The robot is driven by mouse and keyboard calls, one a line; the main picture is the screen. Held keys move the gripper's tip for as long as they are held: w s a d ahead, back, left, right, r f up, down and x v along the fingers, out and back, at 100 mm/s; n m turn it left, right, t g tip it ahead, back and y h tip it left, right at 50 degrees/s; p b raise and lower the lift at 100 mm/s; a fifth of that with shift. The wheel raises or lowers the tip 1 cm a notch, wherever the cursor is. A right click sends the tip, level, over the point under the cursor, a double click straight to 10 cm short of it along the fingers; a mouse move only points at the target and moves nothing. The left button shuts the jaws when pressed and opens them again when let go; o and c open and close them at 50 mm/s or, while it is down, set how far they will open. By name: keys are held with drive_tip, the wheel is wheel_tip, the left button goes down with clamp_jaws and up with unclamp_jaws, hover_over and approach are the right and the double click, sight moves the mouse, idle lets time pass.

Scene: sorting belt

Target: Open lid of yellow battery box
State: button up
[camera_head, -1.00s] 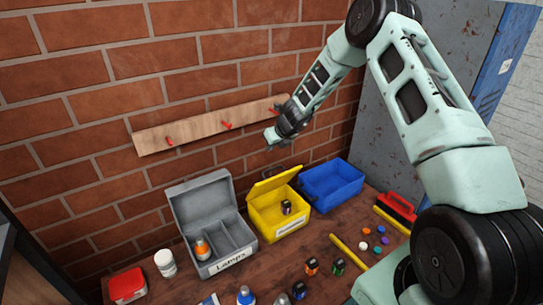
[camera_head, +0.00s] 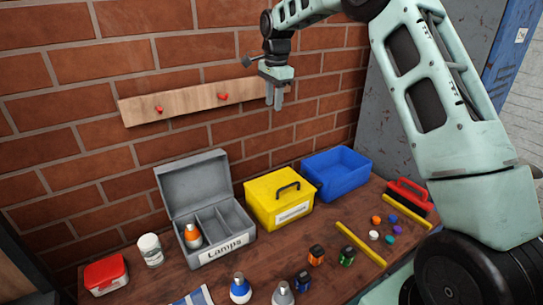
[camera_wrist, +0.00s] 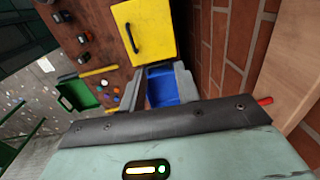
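The yellow battery box (camera_head: 268,205) stands on the table between a grey box and a blue bin. Its lid (camera_head: 275,186) is down, with a black handle on top and a white label on the front. In the wrist view the lid (camera_wrist: 150,22) shows at the top with its handle. My gripper (camera_head: 274,104) hangs above the box, near the brick wall, fingers pointing down and well clear of the lid. Its fingertips (camera_wrist: 158,78) are apart in the wrist view, with nothing held between them; the blue bin shows through the gap. The box's inside is hidden.
The open grey "Lamps" box (camera_head: 200,195) stands at left, and the blue bin (camera_head: 336,174) at right. A wooden rail (camera_head: 190,102) with red hooks is on the wall behind. Batteries, bulbs, coloured caps and yellow bars lie in front.

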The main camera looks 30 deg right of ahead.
wheel_tip(320, 180, down, 17)
drive_tip(key=w+p, duration=0.1)
drive_tip(key=p, duration=0.4)
drive_tip(key=shift+w, duration=0.15)
drive_tip(key=shift+a+f, duration=0.1)
clamp_jaws()
idle(1.0)
unclamp_jaws()
wheel_tip(320, 180, up, 17)
drive_tip(key=s+b, duration=0.1)
drive_tip(key=b, duration=0.4)
drive_tip(key=shift+s+r, duration=0.15)
drive_tip(key=shift+r, duration=0.05)
